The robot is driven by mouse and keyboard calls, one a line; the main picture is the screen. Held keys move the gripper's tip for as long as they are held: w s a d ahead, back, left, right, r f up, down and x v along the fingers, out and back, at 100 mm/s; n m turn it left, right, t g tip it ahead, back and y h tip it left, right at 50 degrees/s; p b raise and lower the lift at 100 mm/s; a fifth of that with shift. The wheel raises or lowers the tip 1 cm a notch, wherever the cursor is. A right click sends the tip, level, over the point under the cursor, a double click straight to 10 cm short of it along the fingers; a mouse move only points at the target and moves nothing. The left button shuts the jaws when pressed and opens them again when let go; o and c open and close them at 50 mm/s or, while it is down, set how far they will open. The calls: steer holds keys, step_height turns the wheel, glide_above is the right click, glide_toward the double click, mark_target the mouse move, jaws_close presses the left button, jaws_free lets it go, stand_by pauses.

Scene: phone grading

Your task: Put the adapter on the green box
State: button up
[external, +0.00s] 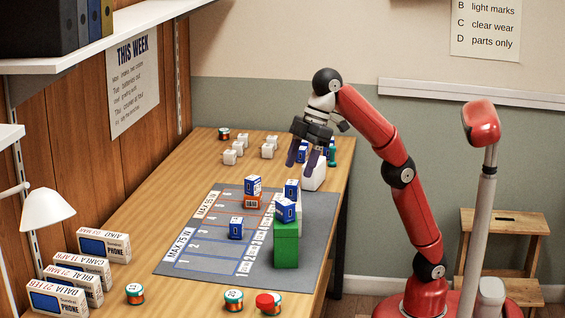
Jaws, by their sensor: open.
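The green box (287,250) stands upright on the grey mat, near its right edge. A blue-and-white cube (285,210) sits on or against its top, and another blue-and-white cube (291,187) shows just behind. Several small white plug-like blocks (230,156) lie on the back part of the table; they look like adapters, but I cannot tell which one is meant. My gripper (302,160) is open, fingers pointing down, over the back right of the table. It is close to a larger white block (315,178), with blue-and-white pieces partly hidden behind the fingers.
The grey mat (190,258) has numbered cells and holds more blue-and-white cubes (236,228) and an orange block (252,201). Phone boxes (103,244) and a lamp (47,210) stand at the left. Several round tins (234,300) line the front. Wood between mat and white blocks is clear.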

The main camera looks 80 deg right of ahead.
steer(key=s+d+f+m+t+h, duration=0.1)
steer(key=s+d+f+m, duration=0.2)
steer(key=d+f, duration=0.4)
steer(key=s+d+f+m+t+h, duration=0.1)
steer(key=s+d+f+m, duration=0.1)
steer(key=d+f, duration=0.5)
steer(key=s+d+f+m, duration=0.1)
steer(key=s+d+f, duration=0.2)
steer(key=f, duration=0.3)
steer(key=s+d+f+m, duration=0.1)
steer(key=s+d+f, duration=0.3)
steer(key=f, duration=0.2)
steer(key=s+d+f+m+h, duration=0.1)
steer(key=s+d+f+m, duration=0.1)
steer(key=f, duration=0.4)
steer(key=shift+s+d+f, duration=0.3)
steer(key=shift+s+d, duration=0.55)
steer(key=shift+s, duration=0.35)
